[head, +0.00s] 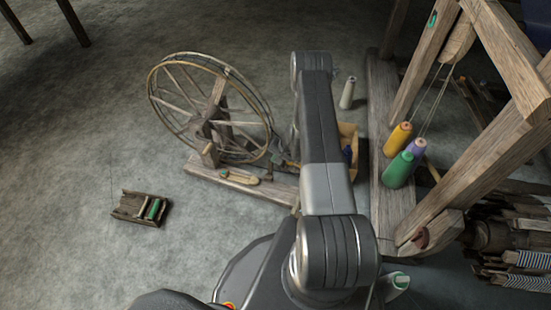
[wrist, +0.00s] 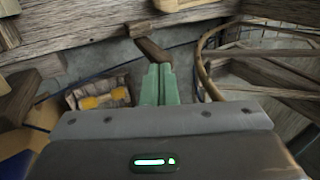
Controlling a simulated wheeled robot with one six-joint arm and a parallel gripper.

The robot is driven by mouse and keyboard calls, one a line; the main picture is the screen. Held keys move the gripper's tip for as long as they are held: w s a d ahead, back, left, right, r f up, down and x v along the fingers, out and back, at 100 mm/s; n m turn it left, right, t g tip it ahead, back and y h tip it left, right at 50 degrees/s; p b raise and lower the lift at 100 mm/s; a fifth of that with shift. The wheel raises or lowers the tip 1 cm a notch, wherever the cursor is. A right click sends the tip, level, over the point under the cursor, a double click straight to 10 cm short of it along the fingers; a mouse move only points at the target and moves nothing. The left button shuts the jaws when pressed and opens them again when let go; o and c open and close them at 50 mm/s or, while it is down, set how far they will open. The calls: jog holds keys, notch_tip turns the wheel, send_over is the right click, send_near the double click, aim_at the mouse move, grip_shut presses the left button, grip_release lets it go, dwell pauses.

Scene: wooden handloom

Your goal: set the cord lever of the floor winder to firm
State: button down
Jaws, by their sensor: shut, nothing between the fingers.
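The floor winder (head: 212,112) stands left of my arm in the head view, with a large spoked wheel on a wooden base (head: 275,190). In the wrist view its wheel rim (wrist: 203,55) curves at the right. A short brown wooden bar (wrist: 152,48), which looks like the cord lever, slants from a small block down to just ahead of my fingertips. My gripper (wrist: 160,70) is shut and empty, its green fingers side by side. I cannot tell whether they touch the bar. In the head view my arm hides much of this area, and the lever's setting cannot be read.
A small wooden box (head: 129,204) with green spools lies on the floor at left. A tan box (head: 349,135) is partly behind my arm. Yellow (head: 397,139), green (head: 398,171) and purple cones stand on the loom's beam (head: 382,85) at right. The left floor is mostly clear.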

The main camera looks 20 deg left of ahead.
jog(key=p+v, duration=0.4)
jog(key=v, duration=0.9)
jog(key=shift+d+r, duration=0.15)
jog(key=shift+r, duration=0.15)
